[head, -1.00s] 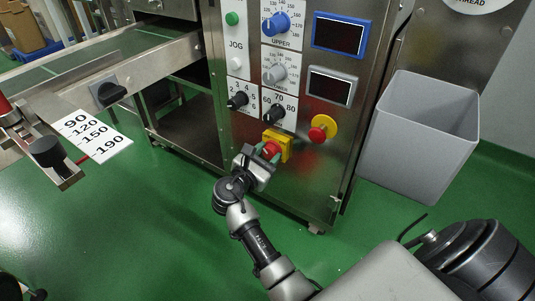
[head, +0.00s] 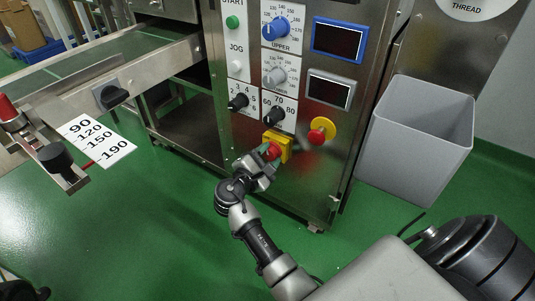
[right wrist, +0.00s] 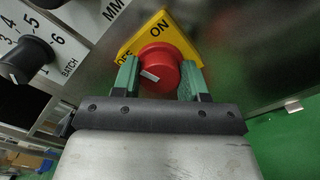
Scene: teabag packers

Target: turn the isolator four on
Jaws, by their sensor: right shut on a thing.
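The isolator is a red round knob (right wrist: 160,70) on a yellow plate (right wrist: 133,42) marked ON and OFF. In the right wrist view, ON is at the plate's top and OFF at its left; a short white mark slants across the knob's face. In the head view the knob (head: 273,151) sits low on the steel machine front. My right gripper (head: 266,162) is at the knob, its green fingers (right wrist: 159,80) on either side, shut on it. The fingers hide part of the plate.
A red button on a yellow disc (head: 320,131) is close to the right of the isolator. Black selector knobs (head: 277,113) are just above. A grey bin (head: 418,140) stands right of the machine. The green floor (head: 165,225) is open at lower left.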

